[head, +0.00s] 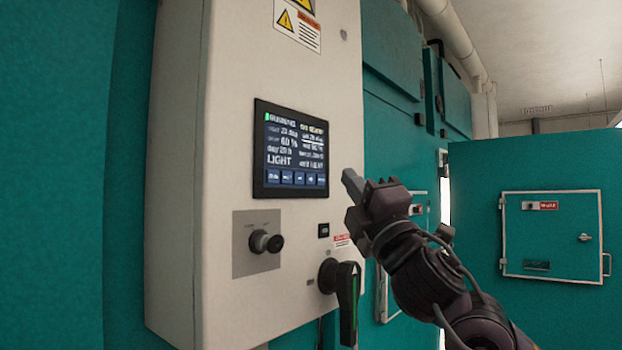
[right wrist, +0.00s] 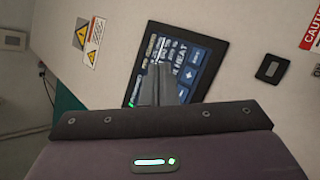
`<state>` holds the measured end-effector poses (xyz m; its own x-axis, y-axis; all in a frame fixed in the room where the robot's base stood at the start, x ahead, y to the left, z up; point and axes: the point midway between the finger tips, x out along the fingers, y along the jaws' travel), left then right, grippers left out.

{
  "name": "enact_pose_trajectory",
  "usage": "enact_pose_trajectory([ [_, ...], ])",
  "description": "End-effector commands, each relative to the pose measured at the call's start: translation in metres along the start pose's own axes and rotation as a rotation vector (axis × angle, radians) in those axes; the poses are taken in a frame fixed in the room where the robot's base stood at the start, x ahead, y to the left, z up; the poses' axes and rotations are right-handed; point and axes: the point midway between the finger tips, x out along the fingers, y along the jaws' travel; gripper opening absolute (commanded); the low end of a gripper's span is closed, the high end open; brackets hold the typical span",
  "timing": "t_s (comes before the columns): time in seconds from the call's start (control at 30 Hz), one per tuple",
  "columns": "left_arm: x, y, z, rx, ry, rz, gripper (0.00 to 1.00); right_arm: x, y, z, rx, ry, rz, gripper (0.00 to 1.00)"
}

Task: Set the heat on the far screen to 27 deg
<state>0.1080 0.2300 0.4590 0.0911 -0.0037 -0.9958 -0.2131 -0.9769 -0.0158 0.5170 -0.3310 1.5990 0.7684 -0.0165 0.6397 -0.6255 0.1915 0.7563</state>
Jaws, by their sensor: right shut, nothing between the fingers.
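A dark touch screen (head: 291,150) is set in the front of a pale control box. In the head view it shows small text, a larger line that looks like LIGHT, and a row of blue buttons at the bottom. In the right wrist view the screen (right wrist: 190,60) is tilted, and a word that looks like HEAT shows beside blue buttons, one with a plus. My right gripper (head: 349,180) is shut and empty, just right of the screen in the head view. In the right wrist view its fingertips (right wrist: 158,75) cover part of the screen; contact cannot be told.
The control box (head: 185,180) carries a round knob (head: 266,241) and a black rotary handle (head: 346,295) below the screen. Warning labels (head: 297,25) are above it. A teal panel with a small hatch (head: 552,236) stands at the right.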

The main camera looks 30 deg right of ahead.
Motion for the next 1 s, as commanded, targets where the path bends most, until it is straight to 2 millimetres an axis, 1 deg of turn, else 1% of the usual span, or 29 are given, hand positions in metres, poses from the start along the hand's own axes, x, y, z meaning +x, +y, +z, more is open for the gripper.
enact_pose_trajectory([
  [0.03, -0.011, 0.000, -0.001, 0.000, 0.000, 0.000, 0.36, 0.003, 0.007, -0.002, 0.030, -0.004, -0.020, 0.00],
  [0.1, -0.024, 0.000, -0.002, 0.000, 0.000, 0.000, 0.36, 0.004, 0.012, -0.005, 0.091, -0.023, -0.067, 0.00],
  [0.2, -0.044, -0.001, -0.004, 0.000, 0.000, 0.000, 0.36, 0.001, 0.018, -0.004, 0.188, -0.076, -0.142, 0.00],
  [0.3, -0.059, -0.001, -0.005, 0.000, 0.000, 0.000, 0.36, -0.007, 0.023, 0.003, 0.264, -0.146, -0.198, 0.00],
  [0.4, -0.069, -0.001, -0.006, 0.000, 0.000, 0.000, 0.36, -0.016, 0.025, 0.011, 0.313, -0.209, -0.229, 0.00],
  [0.5, -0.072, -0.001, -0.006, 0.000, 0.000, 0.000, 0.36, -0.022, 0.026, 0.016, 0.339, -0.248, -0.243, 0.00],
  [0.63, -0.071, -0.001, -0.006, 0.000, 0.000, 0.000, 0.36, -0.025, 0.025, 0.018, 0.346, -0.262, -0.245, 0.00],
  [1.0, -0.068, -0.001, -0.006, 0.000, 0.000, 0.000, 0.36, -0.022, 0.022, 0.015, 0.346, -0.258, -0.243, 0.00],
])
